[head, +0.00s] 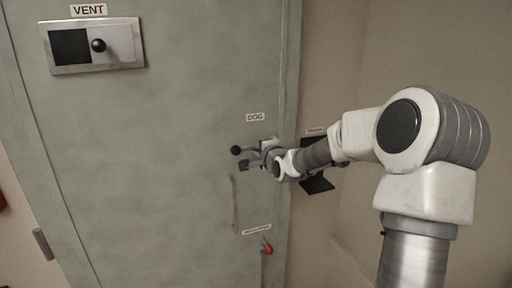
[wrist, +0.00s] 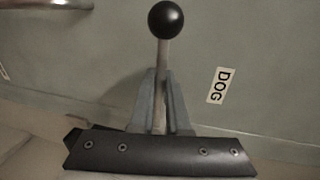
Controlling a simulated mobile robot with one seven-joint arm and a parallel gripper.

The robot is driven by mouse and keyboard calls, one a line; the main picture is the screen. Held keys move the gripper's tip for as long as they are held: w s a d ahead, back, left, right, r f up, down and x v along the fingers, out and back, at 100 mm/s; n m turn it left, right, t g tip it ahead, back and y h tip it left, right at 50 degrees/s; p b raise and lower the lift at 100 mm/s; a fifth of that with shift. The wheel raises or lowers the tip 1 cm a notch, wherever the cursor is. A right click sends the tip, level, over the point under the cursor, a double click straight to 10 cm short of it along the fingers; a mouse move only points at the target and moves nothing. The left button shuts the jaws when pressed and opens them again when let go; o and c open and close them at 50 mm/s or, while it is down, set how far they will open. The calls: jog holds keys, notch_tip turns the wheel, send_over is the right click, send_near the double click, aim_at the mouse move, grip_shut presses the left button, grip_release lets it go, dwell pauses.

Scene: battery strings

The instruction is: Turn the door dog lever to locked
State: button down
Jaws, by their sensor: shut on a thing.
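The door dog lever has a black ball knob (head: 236,150) and sits below the DOG label (head: 255,117) near the right edge of the grey-green door (head: 150,170). In the head view the knob points left. In the wrist view the lever's metal shaft (wrist: 162,62) runs up to the black ball. My gripper (head: 254,157) is at the lever; in the wrist view its two grey fingers (wrist: 160,100) are closed around the shaft below the ball. The lever's pivot is hidden behind my gripper.
A vent slider (head: 98,45) is at the door's upper left. A vertical door handle (head: 235,203) is below the dog lever. A small red-knobbed lever (head: 267,248) is lower down. A black bracket (head: 318,184) is on the wall to the right, behind my arm.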

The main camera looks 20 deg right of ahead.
jog(key=shift+r, duration=0.25)
jog(key=c, duration=0.9)
grip_release()
jog(key=shift+f, duration=0.1)
jog(key=s+r+p, duration=0.1)
jog(key=s, duration=0.4)
jog(key=s+r+p, duration=0.1)
jog(key=s, duration=0.5)
jog(key=s+r+p, duration=0.1)
jog(key=s, duration=0.5)
jog(key=shift+d+r+p, duration=0.15)
jog(key=shift+d+p, duration=0.2)
jog(key=shift+p, duration=0.05)
